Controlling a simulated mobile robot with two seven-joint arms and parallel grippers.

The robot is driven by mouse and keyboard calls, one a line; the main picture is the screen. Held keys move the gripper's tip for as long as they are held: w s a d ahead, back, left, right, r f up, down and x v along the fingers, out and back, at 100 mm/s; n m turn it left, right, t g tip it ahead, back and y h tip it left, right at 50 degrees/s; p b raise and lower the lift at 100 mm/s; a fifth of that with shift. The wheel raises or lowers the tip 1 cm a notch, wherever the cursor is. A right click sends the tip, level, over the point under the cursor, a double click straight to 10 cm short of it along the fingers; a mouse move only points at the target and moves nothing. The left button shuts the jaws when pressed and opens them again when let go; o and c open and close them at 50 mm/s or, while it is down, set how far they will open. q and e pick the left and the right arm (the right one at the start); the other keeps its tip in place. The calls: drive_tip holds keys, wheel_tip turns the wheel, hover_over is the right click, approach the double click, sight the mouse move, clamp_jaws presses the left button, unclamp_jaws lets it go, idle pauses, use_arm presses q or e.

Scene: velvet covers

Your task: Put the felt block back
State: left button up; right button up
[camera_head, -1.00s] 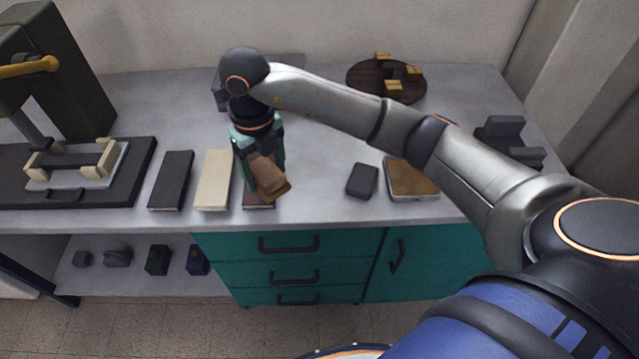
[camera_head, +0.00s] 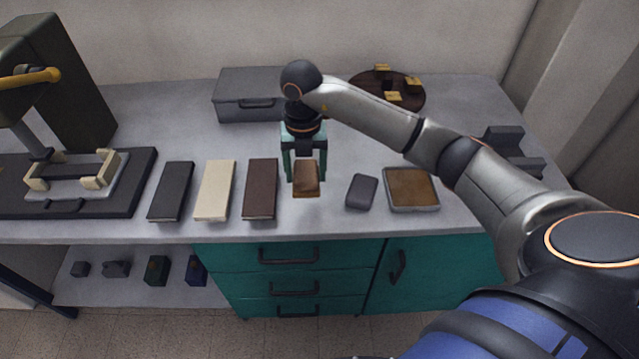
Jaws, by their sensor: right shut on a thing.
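My right gripper (camera_head: 304,176) points down over the front middle of the grey bench. It is shut on a small brown block (camera_head: 306,184), which I take for the felt block, with a lighter brown lower edge. The block is between the dark brown book (camera_head: 261,188) and a small dark grey block (camera_head: 362,191). I cannot tell how far it is above the bench top. A shallow metal tray with a brown surface (camera_head: 411,201) lies right of the grey block. My left gripper is not in view.
A cream book (camera_head: 215,189) and a black book (camera_head: 171,190) lie left of the brown one. A grey case (camera_head: 245,97) stands behind, and a round dark stand with yellow blocks (camera_head: 412,101) is at the back. A press (camera_head: 58,90) fills the left.

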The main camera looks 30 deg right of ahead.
sight(319, 187)
drive_tip(key=d+f, duration=0.1)
drive_tip(key=f, duration=0.1)
drive_tip(key=d+f, duration=0.2)
drive_tip(key=shift+d, duration=0.1)
drive_tip(key=shift+f+p, duration=0.3)
drive_tip(key=shift+f, duration=1.25)
drive_tip(key=shift+f, duration=0.2)
drive_tip(key=o, duration=1.2)
drive_tip(key=shift+c, duration=0.2)
drive_tip(key=shift+r, duration=0.1)
wheel_tip(319, 187, up, 12)
drive_tip(key=shift+r+b, duration=0.15)
drive_tip(key=shift+b, duration=0.15)
